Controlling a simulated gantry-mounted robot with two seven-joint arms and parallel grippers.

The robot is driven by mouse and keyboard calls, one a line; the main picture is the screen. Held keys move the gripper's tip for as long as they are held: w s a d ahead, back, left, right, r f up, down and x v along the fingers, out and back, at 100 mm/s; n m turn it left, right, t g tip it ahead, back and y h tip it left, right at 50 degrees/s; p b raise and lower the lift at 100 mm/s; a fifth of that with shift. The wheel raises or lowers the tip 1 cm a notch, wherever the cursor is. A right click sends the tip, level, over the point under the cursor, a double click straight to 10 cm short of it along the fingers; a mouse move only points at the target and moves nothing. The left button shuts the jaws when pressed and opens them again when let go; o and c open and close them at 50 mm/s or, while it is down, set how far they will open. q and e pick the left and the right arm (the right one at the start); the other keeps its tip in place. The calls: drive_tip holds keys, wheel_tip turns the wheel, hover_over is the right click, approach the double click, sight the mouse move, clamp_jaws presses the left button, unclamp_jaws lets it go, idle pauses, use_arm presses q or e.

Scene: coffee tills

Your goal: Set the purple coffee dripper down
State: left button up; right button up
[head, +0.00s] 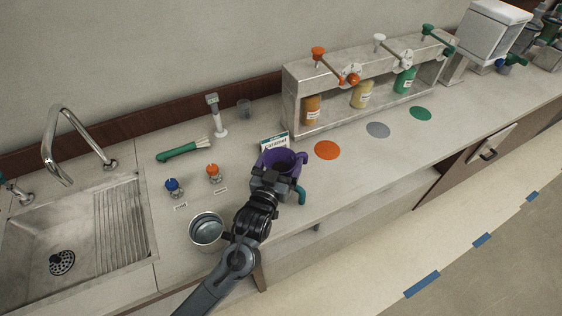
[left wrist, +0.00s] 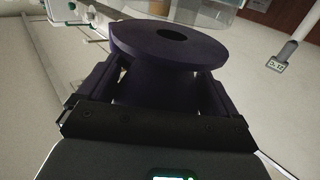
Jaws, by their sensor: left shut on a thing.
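The purple coffee dripper (head: 283,157) is near the middle of the head view, in front of a small sign card (head: 273,142). My left gripper (head: 271,179) is shut on it from the near side. In the left wrist view the dripper's round flange (left wrist: 168,45) is dark, with a hole in it, and lies between the two fingers of my left gripper (left wrist: 158,95). I cannot tell whether the dripper touches anything below it. My right gripper is not in view.
A teal curved handle (head: 301,194) shows right of my gripper; its body is hidden. A metal pot (head: 206,229) stands left of my arm. Orange (head: 327,150), grey (head: 378,130) and green (head: 421,114) discs lie before the bottle rack (head: 292,101). A sink (head: 60,235) is at left.

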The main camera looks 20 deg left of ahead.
use_arm(q)
drive_tip(key=shift+f, duration=0.15)
drive_tip(key=shift+f+b, duration=0.35)
drive_tip(key=shift+f, duration=0.35)
idle(0.4)
drive_tip(key=o, duration=0.8)
